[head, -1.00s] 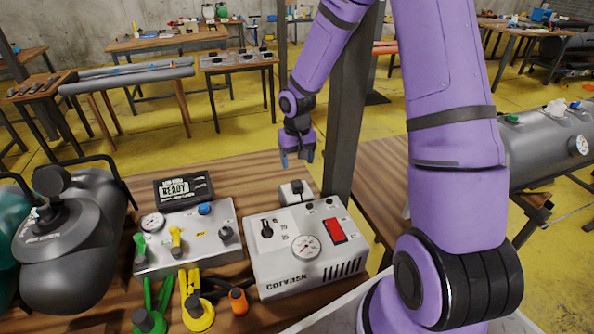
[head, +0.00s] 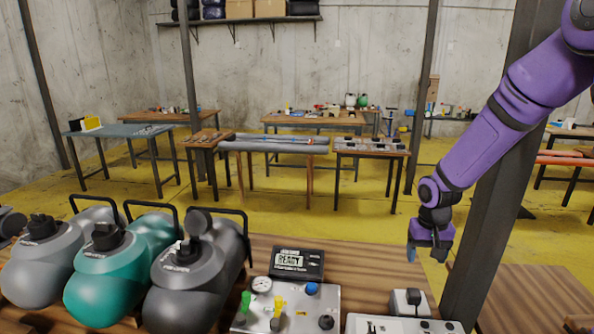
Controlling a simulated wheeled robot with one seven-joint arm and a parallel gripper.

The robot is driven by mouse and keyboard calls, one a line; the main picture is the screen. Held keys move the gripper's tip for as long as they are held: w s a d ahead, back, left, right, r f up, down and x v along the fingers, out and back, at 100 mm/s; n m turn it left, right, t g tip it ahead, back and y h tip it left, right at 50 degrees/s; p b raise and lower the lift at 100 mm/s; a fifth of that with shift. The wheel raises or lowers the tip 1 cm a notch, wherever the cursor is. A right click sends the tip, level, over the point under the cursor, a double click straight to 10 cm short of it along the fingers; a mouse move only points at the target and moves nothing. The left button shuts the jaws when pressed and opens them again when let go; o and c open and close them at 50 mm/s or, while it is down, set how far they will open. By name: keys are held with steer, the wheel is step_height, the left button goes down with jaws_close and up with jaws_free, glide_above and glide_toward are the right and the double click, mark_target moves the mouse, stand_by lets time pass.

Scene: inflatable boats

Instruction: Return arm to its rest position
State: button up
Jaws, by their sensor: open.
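My purple arm comes in from the upper right in the head view, bent at the elbow and hanging down at the wrist. My gripper (head: 426,256) points downward, open and empty. It appears above the right part of the wooden bench, near the small grey box with a black knob (head: 408,302), and apart from it as far as I can see. A dark metal post (head: 497,190) stands just right of the gripper, behind my arm.
A display reading "READY" (head: 297,264) sits behind a valve panel (head: 322,305). The white pump box (head: 385,326) is cut off below. Worktables (head: 290,119) stand farther back on the yellow floor.

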steer(key=s+a+r+t+h, duration=0.1)
steer(key=s+r, duration=0.5)
steer(key=r, duration=0.4)
steer(key=s+a+r+t, duration=0.2)
steer(key=s+r, duration=0.4)
steer(key=r, duration=0.4)
steer(key=s+a+r+n+t, duration=0.1)
steer(key=s+r, duration=0.2)
steer(key=s, duration=0.5)
steer(key=s+r+n+t+y, duration=0.1)
steer(key=s+r, duration=0.2)
steer(key=s, duration=0.4)
steer(key=shift+s+a+r, duration=0.35)
steer(key=shift+s+a, duration=0.05)
